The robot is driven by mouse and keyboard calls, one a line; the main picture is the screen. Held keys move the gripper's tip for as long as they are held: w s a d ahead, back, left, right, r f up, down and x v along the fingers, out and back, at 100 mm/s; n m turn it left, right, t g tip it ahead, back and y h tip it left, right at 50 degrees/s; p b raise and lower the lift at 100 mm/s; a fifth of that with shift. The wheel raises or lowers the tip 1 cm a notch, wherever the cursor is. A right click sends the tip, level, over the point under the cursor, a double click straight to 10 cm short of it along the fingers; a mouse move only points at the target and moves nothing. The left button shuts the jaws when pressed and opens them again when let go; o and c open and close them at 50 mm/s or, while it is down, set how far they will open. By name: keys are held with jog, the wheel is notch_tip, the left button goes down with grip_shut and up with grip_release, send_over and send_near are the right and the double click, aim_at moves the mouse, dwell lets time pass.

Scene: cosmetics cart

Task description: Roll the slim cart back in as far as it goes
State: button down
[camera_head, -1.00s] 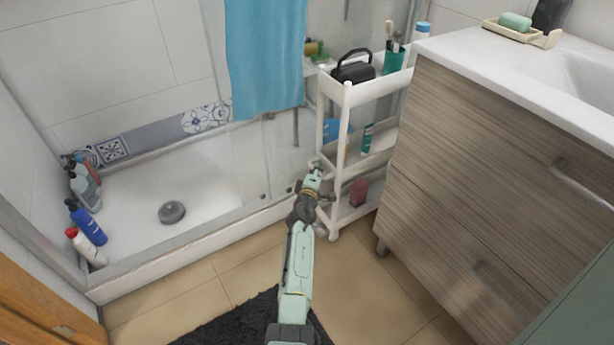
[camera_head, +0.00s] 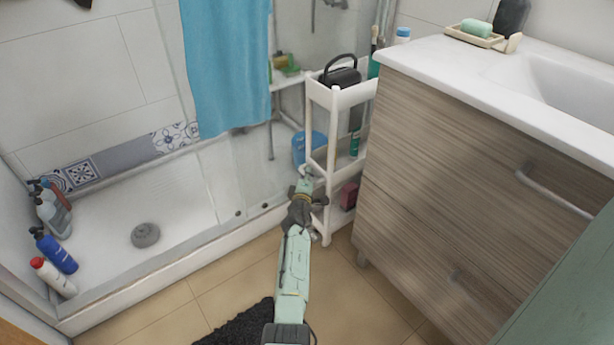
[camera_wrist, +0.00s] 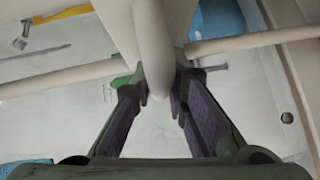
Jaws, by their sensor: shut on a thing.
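The slim cart (camera_head: 316,165) is a tall white shelf trolley standing in the gap between the shower's glass side and the wood-grain vanity (camera_head: 440,170). Its right side is partly hidden behind the vanity. My gripper (camera_head: 304,186) is at the cart's front, around the height of its middle shelf. In the wrist view my gripper (camera_wrist: 160,95) is shut on a white rounded bar (camera_wrist: 152,40), which looks like the cart's handle. A black case (camera_head: 340,74) sits on the cart's top tier, and a dark red item (camera_head: 349,195) on its lowest tier.
The shower tray (camera_head: 140,215) with several bottles lies to the left behind a low edge. A blue towel (camera_head: 228,70) hangs over the glass. A dark mat (camera_head: 240,325) lies on the tan floor in front. A soap dish (camera_head: 474,36) stands on the vanity top.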

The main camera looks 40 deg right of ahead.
jog(key=shift+d+r, duration=0.25)
jog(key=c, duration=1.6)
grip_release()
jog(key=shift+d+f, duration=0.1)
jog(key=shift+f, duration=0.05)
jog(key=shift+o, duration=0.2)
